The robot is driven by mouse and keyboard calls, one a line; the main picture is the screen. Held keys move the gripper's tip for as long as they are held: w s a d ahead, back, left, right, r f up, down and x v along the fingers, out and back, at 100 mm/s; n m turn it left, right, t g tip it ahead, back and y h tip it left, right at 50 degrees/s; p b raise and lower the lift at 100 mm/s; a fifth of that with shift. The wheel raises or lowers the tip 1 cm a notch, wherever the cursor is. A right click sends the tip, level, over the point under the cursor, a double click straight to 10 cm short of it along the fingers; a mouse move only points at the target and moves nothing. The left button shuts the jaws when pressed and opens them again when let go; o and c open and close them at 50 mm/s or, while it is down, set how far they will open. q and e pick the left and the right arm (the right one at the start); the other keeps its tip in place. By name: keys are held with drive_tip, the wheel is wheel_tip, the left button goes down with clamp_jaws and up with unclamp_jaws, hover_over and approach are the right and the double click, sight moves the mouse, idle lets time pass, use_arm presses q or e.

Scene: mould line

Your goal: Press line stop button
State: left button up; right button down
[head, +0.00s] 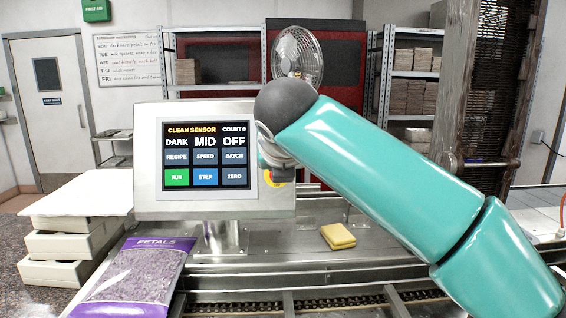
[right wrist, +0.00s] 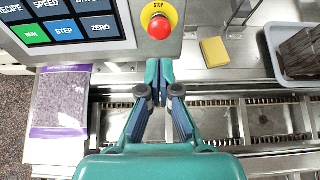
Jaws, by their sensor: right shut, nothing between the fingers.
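The red stop button (right wrist: 159,27) sits on a yellow plate marked STOP at the right side of the control panel (head: 145,150). In the head view my own arm hides most of it, and a bit of the yellow plate shows under my wrist. My right gripper (right wrist: 159,70) is shut and empty in the right wrist view. Its fingertips show just below the button in that picture, with a gap between them and the red cap. In the head view the fingers are hidden behind my wrist. My left gripper is not in view.
The panel screen (head: 206,155) reads CLEAN SENSOR, with a green RUN key. A yellow sponge (head: 338,236) lies on the metal deck right of the panel. A grey tray (right wrist: 284,72) with a dark block stands further right. A PETALS bag (head: 135,280) lies front left.

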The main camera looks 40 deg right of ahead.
drive_tip(key=r+x, duration=0.1)
drive_tip(key=x, duration=0.6)
drive_tip(key=shift+w+d+p, duration=0.25)
drive_tip(key=shift+w+p, duration=0.1)
drive_tip(key=shift+p, duration=0.05)
drive_tip(key=shift+f, duration=0.15)
